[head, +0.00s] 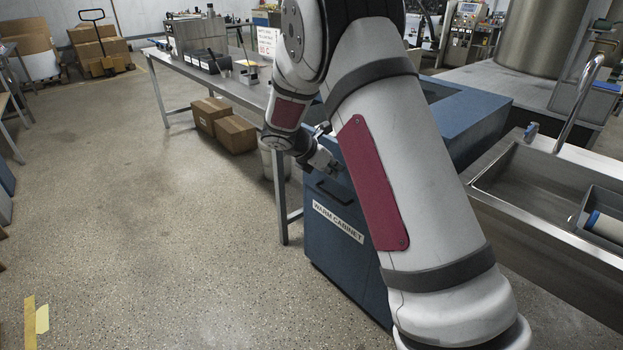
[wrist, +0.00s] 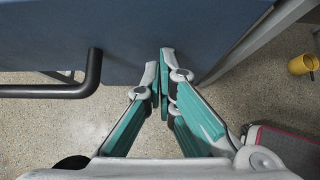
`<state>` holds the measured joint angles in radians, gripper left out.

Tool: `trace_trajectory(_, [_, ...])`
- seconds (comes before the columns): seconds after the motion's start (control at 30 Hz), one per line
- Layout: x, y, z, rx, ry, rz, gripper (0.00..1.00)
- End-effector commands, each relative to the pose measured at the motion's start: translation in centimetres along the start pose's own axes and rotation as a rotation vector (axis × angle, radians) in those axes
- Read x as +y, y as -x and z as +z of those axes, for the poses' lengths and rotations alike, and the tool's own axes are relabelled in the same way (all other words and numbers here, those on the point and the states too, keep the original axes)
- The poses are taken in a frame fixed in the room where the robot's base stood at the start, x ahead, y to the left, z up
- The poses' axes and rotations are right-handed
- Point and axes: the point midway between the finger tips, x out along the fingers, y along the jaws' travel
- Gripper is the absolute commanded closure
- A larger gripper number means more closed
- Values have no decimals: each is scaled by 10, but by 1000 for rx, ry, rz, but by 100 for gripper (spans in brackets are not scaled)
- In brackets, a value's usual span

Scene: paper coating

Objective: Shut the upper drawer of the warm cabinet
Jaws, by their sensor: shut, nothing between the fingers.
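The blue warm cabinet (head: 330,244) stands right of centre in the head view, with a white "WARM CABINET" label (head: 338,221) and a dark handle (head: 335,191) on its front. My arm hides much of it, and I cannot tell how far the upper drawer stands open. My gripper (head: 334,168) is at the upper part of the front. In the wrist view my gripper (wrist: 163,62) is shut and empty, its tips at the blue front panel (wrist: 150,28). I cannot tell if they touch it. A black bar handle (wrist: 92,78) is left of the fingers, apart from them.
A metal table (head: 240,90) stands left of the cabinet, with cardboard boxes (head: 235,134) under it. A steel sink (head: 550,200) is at the right. A yellow container (wrist: 302,64) shows in the wrist view.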

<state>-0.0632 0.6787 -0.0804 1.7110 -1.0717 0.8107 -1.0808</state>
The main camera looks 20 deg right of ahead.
Motion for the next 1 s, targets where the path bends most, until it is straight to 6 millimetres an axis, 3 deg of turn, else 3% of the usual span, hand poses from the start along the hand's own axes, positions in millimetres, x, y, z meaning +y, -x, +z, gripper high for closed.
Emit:
trace_trajectory(0.2, [-1,-44,43,-1,-4,-4,100])
trace_trajectory(0.5, [-1,-85,84,0,-3,-2,100])
trace_trajectory(1.0, [0,-103,103,-1,0,0,100])
